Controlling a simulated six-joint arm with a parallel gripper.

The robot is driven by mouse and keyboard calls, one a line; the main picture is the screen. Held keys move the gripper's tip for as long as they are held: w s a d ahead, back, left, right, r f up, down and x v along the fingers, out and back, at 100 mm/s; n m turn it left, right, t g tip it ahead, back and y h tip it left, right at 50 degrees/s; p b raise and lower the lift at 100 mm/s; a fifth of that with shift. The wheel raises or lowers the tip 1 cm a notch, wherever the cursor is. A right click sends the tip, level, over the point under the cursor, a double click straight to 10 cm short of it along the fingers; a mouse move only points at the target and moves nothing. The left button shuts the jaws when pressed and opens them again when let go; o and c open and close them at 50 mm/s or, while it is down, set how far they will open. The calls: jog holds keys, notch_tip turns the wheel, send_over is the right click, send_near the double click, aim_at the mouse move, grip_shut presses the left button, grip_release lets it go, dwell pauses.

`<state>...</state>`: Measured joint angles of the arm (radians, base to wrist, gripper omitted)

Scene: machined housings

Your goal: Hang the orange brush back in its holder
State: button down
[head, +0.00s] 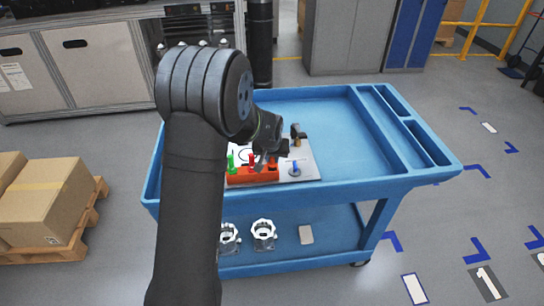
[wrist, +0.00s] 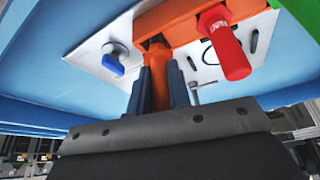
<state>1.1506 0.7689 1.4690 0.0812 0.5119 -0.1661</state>
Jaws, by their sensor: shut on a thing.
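The orange brush (wrist: 158,78) is between my gripper's dark fingers in the wrist view, with its handle toward me. Its far end meets the edge of the orange holder (wrist: 180,18). I cannot tell whether it sits in a slot or only in front of it. In the head view the holder (head: 253,177) stands on a white board (head: 308,173) on the cart. My gripper (head: 271,158) is just above the holder and hides most of the brush. My gripper (wrist: 160,98) is shut on the brush handle.
A red handle (wrist: 225,45) stands in the holder close beside the orange brush, with a green one (head: 231,162) farther along. A blue-topped piece (head: 294,169) stands on the board. A dark-topped item (head: 297,133) is behind. The blue cart's top (head: 340,130) is clear toward the right.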

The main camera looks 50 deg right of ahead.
jog(key=shift+f, duration=0.2)
jog(key=c, duration=0.8)
grip_release()
jog(key=shift+o, duration=0.2)
jog(key=shift+r, duration=4.05)
jog(key=shift+f, duration=3.8)
